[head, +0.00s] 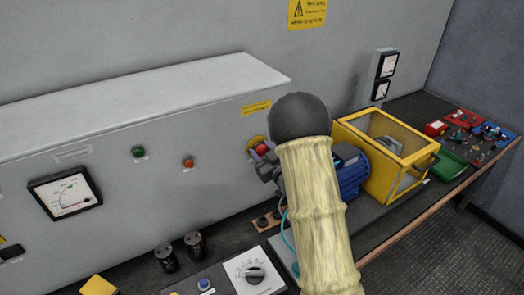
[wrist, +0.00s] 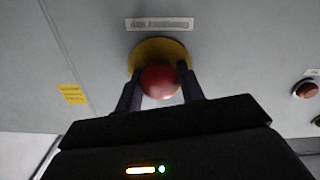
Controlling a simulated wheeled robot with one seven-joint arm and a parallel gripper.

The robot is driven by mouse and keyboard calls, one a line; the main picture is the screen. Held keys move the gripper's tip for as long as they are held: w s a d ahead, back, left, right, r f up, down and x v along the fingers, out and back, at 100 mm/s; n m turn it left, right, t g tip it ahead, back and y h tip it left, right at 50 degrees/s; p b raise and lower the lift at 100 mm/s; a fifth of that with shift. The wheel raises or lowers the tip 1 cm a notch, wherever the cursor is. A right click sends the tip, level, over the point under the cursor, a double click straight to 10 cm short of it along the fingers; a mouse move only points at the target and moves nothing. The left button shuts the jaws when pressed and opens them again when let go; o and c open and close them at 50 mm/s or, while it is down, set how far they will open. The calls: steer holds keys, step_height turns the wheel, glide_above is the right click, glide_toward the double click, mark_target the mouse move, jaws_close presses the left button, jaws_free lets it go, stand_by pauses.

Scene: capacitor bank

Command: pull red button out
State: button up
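The red button (wrist: 159,81) is a round mushroom head on a yellow round base (wrist: 136,55), set in the front of the grey cabinet. In the wrist view my gripper (wrist: 161,84) has one dark finger on each side of the button. The fingers are partly closed, and the button fills the gap between them. In the head view the red button (head: 262,149) shows beside my pale arm link, with my gripper (head: 266,162) at it. The arm hides part of the gripper and base there.
The grey cabinet (head: 120,150) also bears a green button (head: 138,152), a small red-orange button (head: 188,162) and a dial meter (head: 65,194). Right of my arm stand a blue motor (head: 350,172) and a yellow guard box (head: 385,155). A bench knob panel (head: 253,272) lies below.

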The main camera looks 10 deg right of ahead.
jaws_close()
steer(key=shift+b+v, duration=0.8)
steer(key=shift+v, duration=0.1)
steer(key=shift+f, duration=0.15)
steer(key=shift+o, duration=2)
jaws_free()
steer(key=shift+s, duration=0.1)
steer(key=shift+o, duration=1.1)
steer(key=shift+s, duration=0.1)
